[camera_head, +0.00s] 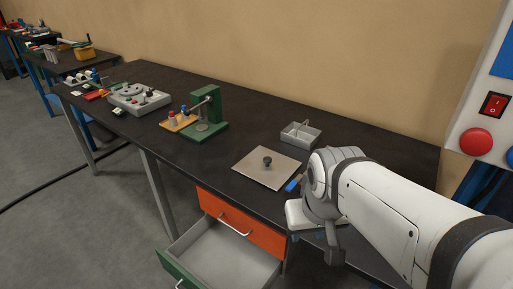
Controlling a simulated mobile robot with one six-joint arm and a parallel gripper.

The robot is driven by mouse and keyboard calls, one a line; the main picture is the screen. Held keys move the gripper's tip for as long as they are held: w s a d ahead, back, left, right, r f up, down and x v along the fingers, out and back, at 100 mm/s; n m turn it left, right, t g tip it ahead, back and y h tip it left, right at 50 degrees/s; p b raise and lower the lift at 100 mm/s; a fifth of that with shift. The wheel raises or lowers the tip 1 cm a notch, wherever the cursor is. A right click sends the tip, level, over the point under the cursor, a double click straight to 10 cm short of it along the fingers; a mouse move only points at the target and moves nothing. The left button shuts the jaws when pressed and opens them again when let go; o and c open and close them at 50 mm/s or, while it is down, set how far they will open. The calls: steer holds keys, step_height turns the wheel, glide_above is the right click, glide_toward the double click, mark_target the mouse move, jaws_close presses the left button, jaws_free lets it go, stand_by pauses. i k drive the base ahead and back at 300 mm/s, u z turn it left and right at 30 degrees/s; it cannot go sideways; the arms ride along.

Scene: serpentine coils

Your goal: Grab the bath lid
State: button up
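A flat square beige-grey plate with a dark round knob (267,162) in its middle lies on the dark bench top; it looks like the bath lid (255,172). My gripper (318,235) is at the end of the white arm, to the right of the lid and nearer the camera, apart from it. The wrist covers much of the gripper, and its fingers do not show clearly enough to tell whether they are open or shut. Nothing touches the knob.
A small open grey metal bath (301,138) stands behind the lid. A green press-like stand (210,112) and a grey dial device (138,98) are farther left. A small blue item (293,185) lies between lid and wrist. Below the bench, a drawer (222,262) stands open.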

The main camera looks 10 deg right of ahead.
mark_target(271, 169)
steer(key=u, duration=0.25)
steer(key=k, duration=0.15)
steer(key=z, duration=3.4)
steer(key=k, duration=1.55)
steer(key=u, duration=1.5)
steer(key=i, duration=1)
steer(key=u, duration=0.1)
